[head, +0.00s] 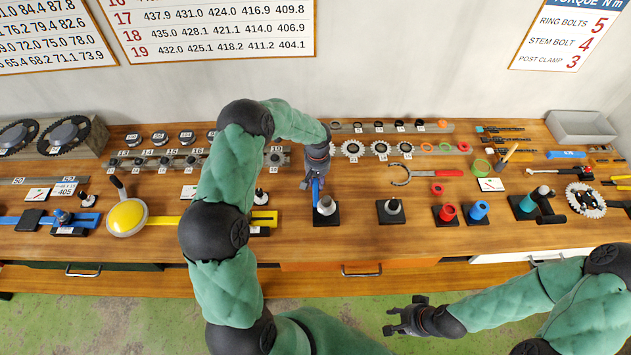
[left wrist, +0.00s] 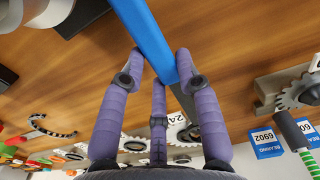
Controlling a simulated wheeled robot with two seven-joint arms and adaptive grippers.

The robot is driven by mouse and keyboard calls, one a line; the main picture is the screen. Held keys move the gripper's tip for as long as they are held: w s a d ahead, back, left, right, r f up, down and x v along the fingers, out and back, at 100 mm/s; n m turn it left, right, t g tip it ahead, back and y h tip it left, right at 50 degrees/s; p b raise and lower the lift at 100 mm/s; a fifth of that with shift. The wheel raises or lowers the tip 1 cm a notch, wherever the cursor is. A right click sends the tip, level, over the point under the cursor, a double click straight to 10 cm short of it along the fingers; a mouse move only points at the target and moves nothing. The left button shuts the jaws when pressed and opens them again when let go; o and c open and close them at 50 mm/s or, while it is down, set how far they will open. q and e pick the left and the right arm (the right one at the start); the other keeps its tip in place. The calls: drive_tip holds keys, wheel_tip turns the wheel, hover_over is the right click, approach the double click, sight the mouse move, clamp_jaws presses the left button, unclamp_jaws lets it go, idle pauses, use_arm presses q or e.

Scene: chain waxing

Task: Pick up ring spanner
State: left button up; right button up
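A flat bar with a blue handle (left wrist: 148,38) and a dark grey shank runs between my left fingers in the left wrist view. It looks like the ring spanner, though no ring end is clearly visible. My left gripper (left wrist: 158,62) has its fingertips closed in against both sides of the blue part. In the head view my left gripper (head: 316,176) is low over the middle of the bench, with the blue handle (head: 316,190) showing just below it. My right gripper (head: 392,320) is open and empty, in front of the bench and clear of it.
A black stand with a grey cylinder (head: 326,207) is right beside the blue handle. Another stand (head: 391,209) is to its right. Sprockets (head: 350,149) line the rail behind. A hooked tool (head: 402,180) lies to the right. Bare wood shows along the front edge (head: 380,247).

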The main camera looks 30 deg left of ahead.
use_arm(q)
clamp_jaws()
